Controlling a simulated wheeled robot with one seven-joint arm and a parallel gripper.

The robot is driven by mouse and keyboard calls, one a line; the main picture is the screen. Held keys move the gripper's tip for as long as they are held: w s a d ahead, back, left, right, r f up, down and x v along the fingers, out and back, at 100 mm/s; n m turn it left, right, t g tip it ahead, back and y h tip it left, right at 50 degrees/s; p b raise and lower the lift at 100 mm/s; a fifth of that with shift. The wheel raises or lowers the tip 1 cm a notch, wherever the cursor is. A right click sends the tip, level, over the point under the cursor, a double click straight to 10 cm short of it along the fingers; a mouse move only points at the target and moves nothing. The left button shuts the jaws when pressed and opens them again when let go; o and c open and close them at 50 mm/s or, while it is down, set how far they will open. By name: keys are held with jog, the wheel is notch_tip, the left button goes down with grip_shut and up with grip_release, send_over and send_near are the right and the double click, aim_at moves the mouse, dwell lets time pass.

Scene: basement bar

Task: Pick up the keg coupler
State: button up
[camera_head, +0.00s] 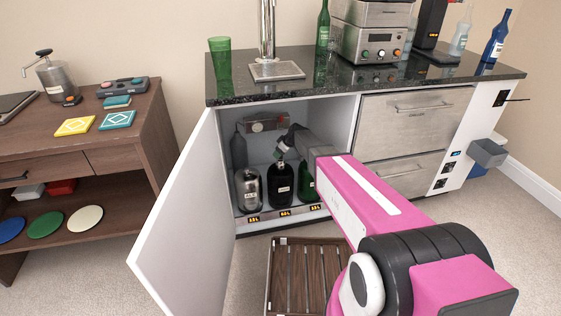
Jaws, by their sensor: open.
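My gripper (281,152) is inside the open cabinet, above the black bottle (281,189). It shows small and dark, and its jaws are open. I cannot make out a keg coupler for certain; the gripper and arm hide part of the cabinet's inside. A metal fitting with a red part (265,123) is on the cabinet's back wall, behind and left of the gripper. I cannot tell whether the gripper touches anything.
A silver bottle (249,190) and a green bottle (307,183) flank the black one. The cabinet door (183,215) stands open at the left. The counter (340,86) is above my arm. A slatted wooden mat (308,277) lies in front. A brown desk (120,150) stands at left.

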grip_shut()
